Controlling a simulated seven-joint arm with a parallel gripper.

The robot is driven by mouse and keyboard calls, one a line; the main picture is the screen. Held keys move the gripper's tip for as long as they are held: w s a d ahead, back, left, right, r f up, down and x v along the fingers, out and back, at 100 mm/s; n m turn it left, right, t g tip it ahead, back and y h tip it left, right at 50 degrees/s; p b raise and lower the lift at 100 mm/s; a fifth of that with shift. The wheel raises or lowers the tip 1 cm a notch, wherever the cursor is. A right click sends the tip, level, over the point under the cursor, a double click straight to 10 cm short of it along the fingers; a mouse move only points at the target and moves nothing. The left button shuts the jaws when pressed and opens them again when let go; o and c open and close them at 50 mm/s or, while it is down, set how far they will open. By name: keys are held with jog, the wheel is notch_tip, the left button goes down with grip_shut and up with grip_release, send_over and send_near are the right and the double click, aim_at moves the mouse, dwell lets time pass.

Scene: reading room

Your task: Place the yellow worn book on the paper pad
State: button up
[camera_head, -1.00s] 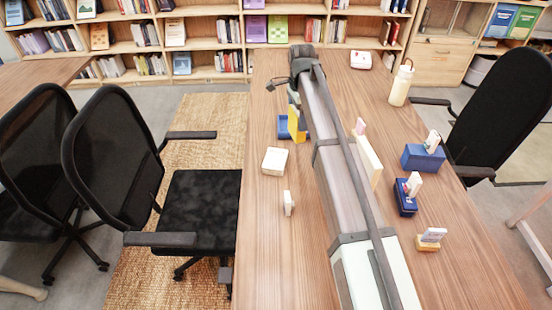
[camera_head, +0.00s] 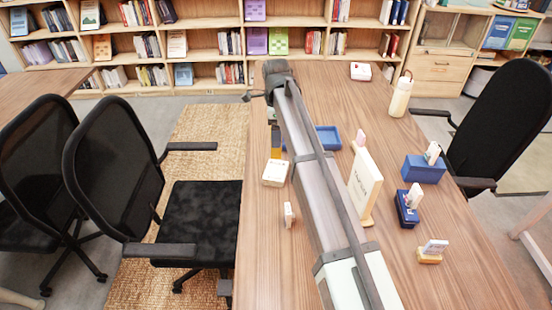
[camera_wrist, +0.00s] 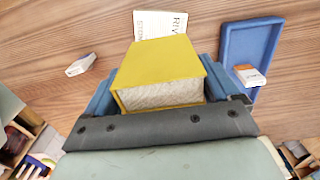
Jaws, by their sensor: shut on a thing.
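The yellow worn book (camera_wrist: 160,62) is held between the blue fingers of my gripper (camera_wrist: 160,88), its pale page edge facing the wrist camera. In the head view the book (camera_head: 276,150) is a narrow yellow-orange strip below my wrist. The cream paper pad (camera_head: 275,174) lies on the table just in front of the book in that view. I cannot tell whether book and pad touch. In the wrist view a white printed surface (camera_wrist: 160,24) shows beyond the book, partly hidden by it; I cannot tell whether it is the pad.
A blue tray (camera_head: 328,136) stands right of the book, partly behind my arm. A small white block (camera_head: 289,214) lies nearer. An upright white sign (camera_head: 365,187), blue holders (camera_head: 424,170) and a cream bottle (camera_head: 400,97) stand to the right. The table's left front is clear.

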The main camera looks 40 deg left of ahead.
aim_at(276, 151)
jog(key=shift+f, duration=4.25)
jog(key=shift+f, duration=0.1)
jog(key=o, duration=0.9)
notch_tip(276, 151, up, 12)
jog(key=shift+r, duration=0.1)
